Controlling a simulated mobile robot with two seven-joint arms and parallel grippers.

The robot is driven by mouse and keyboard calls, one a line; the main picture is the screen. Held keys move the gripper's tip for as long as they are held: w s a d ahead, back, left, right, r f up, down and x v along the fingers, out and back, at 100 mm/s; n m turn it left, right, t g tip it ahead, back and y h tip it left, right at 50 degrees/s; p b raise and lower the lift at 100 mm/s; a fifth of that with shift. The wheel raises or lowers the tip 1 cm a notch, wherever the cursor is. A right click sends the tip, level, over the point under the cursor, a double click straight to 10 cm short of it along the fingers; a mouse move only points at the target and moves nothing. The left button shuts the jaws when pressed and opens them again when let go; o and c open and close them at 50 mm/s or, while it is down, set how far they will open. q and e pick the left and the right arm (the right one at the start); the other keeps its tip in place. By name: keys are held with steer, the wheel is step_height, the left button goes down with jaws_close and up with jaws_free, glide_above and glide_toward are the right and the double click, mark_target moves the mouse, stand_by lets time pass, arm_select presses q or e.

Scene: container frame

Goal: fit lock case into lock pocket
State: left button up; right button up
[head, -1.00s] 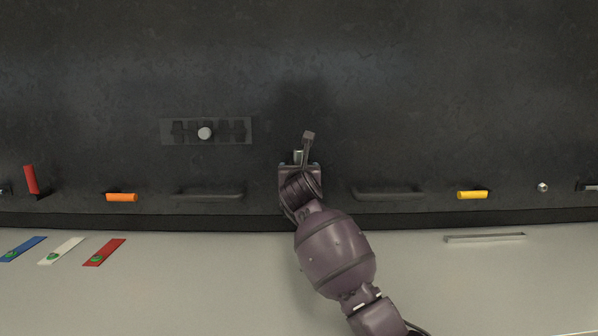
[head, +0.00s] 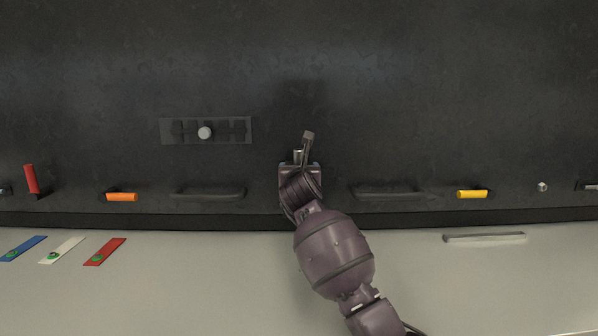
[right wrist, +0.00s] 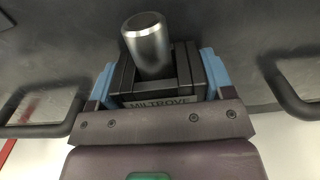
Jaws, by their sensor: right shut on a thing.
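My right gripper (head: 300,166) is at the dark wall, in the middle of the head view. In the right wrist view its blue fingers (right wrist: 158,82) are shut on the lock case (right wrist: 188,68), a dark block marked MILTROVE. A silver cylinder (right wrist: 148,46) stands out from the case and also shows just above the gripper in the head view (head: 298,155). The case is close to the wall; I cannot tell whether it touches it or is inside an opening. I cannot make out the lock pocket, which may be hidden behind the case and gripper. My left gripper is not in view.
Dark handles stand out on the wall left (head: 209,193) and right (head: 388,193) of the gripper. A slotted plate (head: 240,130) with a pale round knob is up left. Orange (head: 121,197) and yellow (head: 472,194) grips flank them. The pale surface below holds coloured strips and a metal bar (head: 484,237).

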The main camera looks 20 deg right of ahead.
mark_target(299, 146)
steer(key=shift+f+b, duration=0.35)
steer(key=shift+f, duration=0.4)
stand_by(0.3)
steer(key=shift+s+f, duration=0.1)
steer(key=shift+f, duration=0.3)
steer(key=shift+r, duration=0.1)
steer(key=shift+r, duration=0.3)
steer(key=shift+a+r, duration=0.1)
steer(key=shift+r, duration=0.25)
steer(key=shift+r+p, duration=0.4)
steer(key=shift+r, duration=2.75)
